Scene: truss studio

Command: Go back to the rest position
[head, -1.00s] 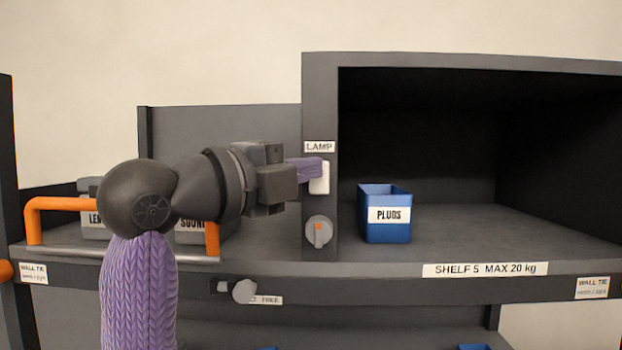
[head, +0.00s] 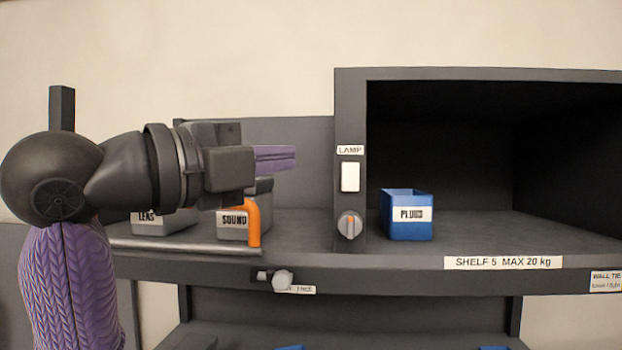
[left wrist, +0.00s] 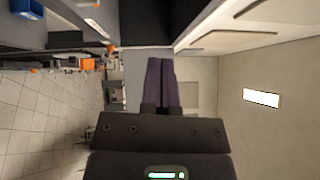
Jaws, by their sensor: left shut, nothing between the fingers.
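My left gripper (head: 275,158) is at the left in the head view, in front of the grey back panel and left of the lamp post. Its purple fingers are together and hold nothing. They also show shut in the left wrist view (left wrist: 161,82). The white lamp switch (head: 350,177) is fully visible on the dark post under the LAMP label, apart from the fingers. My right gripper is in neither view.
A blue PLUGS bin (head: 407,215) stands on the shelf (head: 480,236) right of the post. A round grey knob (head: 282,280) juts from the shelf's front edge.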

